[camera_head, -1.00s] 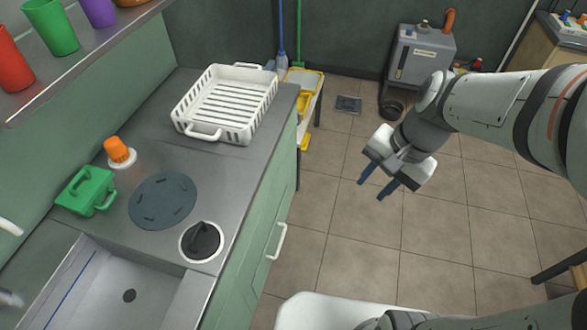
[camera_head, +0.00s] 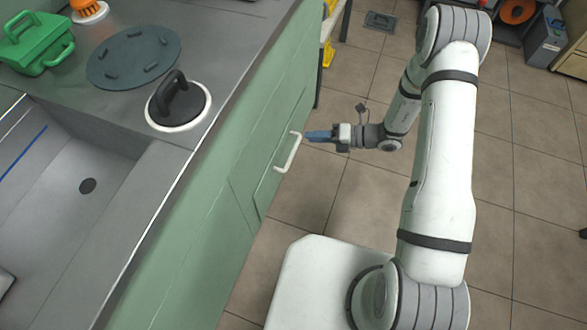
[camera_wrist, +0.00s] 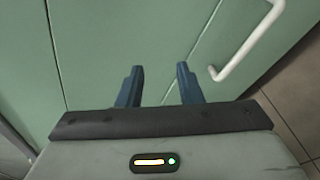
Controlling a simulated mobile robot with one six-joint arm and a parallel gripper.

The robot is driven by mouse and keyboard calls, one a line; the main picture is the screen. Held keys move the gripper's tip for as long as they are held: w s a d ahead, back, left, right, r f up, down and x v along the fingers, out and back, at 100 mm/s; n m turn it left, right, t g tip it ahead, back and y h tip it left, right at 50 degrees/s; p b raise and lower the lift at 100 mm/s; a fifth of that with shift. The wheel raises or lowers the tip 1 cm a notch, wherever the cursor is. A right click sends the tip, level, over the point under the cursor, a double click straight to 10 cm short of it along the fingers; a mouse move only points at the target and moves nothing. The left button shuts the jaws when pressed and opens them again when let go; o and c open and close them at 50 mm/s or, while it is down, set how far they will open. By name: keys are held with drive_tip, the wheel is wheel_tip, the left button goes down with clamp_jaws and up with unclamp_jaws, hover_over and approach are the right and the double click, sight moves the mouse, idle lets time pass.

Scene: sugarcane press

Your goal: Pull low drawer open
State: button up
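The green cabinet front (camera_head: 215,220) below the counter carries a white bar handle (camera_head: 288,153) on a panel that stands flush with the front. I cannot tell for sure whether this panel is the low drawer. My gripper (camera_head: 308,136) points left at the cabinet, close to the handle's upper end in the head view. In the wrist view, the two blue fingers of my gripper (camera_wrist: 160,78) are apart with nothing between them. The white handle (camera_wrist: 245,42) lies to the right of the fingers there, and green panels with seams (camera_wrist: 110,45) lie ahead.
The steel counter with a sink (camera_head: 88,186) is at left. On it are a round dark plate (camera_head: 133,58), a black-handled lid (camera_head: 180,102) and a green caddy (camera_head: 35,42).

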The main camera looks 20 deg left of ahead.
sight(291, 157)
wheel_tip(291, 157, down, 15)
drive_tip(key=m+t+b, duration=0.3)
drive_tip(key=m+b, duration=0.1)
drive_tip(key=m, duration=0.2)
drive_tip(key=shift+m+y, duration=0.3)
drive_tip(key=shift+b+x, duration=1.2)
drive_tip(key=shift+x, duration=2.95)
drive_tip(key=shift+c, duration=0.5)
clamp_jaws()
